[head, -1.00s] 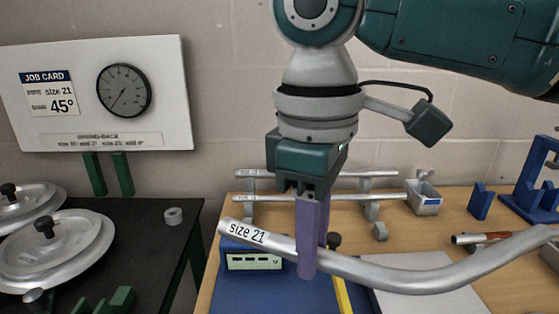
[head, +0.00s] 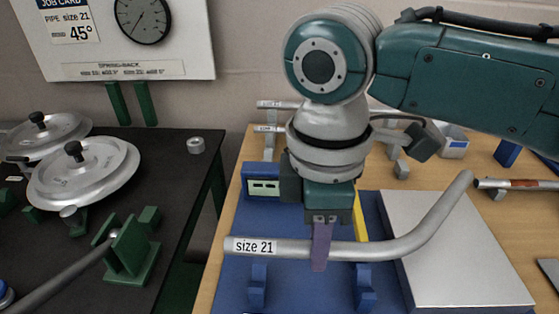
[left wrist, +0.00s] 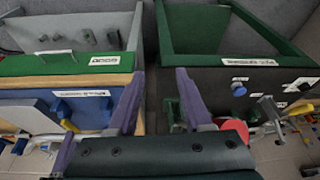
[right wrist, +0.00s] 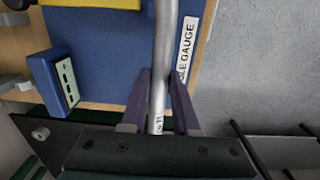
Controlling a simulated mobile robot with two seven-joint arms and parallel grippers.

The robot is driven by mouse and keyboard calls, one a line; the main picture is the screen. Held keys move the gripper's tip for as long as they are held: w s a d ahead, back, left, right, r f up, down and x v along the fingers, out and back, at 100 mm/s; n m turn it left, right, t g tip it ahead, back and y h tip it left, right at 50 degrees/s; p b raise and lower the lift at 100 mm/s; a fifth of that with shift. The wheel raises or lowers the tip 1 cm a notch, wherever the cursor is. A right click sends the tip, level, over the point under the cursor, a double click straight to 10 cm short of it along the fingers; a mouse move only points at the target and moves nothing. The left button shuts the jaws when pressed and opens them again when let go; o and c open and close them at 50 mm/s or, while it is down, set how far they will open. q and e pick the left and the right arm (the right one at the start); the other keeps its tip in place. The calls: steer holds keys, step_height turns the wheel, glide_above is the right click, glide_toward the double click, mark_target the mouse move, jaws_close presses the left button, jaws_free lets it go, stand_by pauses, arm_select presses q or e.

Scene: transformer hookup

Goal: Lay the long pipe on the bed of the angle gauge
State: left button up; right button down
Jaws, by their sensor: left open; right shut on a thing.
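The long pipe (head: 300,248) is a bent grey tube with a "size 21" label near its left end; its right part curves upward. My right gripper (head: 320,262) is shut on the straight part just right of the label. It holds the pipe over the angle gauge's blue bed (head: 235,290), above the blue supports (head: 257,285). In the right wrist view the pipe (right wrist: 162,60) runs between the purple fingers (right wrist: 158,100), beside an angle gauge label. I cannot tell if it touches the supports. My left gripper (left wrist: 158,100) is open and empty, away from the pipe.
The gauge's display box (head: 263,186) stands behind the pipe, near a yellow strip (head: 360,218). A pale plate (head: 450,250) lies to the right. On the left, a black table (head: 165,180) carries round metal formers (head: 85,170) and a green bracket (head: 130,250).

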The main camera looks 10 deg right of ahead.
steer(key=shift+f+b, duration=1.15)
steer(key=shift+f, duration=0.9)
steer(key=c, duration=0.6)
jaws_free()
steer(key=shift+r, duration=0.4)
steer(key=r+p, duration=0.1)
steer(key=r, duration=0.8)
steer(key=shift+a+r, duration=0.1)
steer(key=shift+a, duration=0.1)
steer(key=shift+s, duration=0.1)
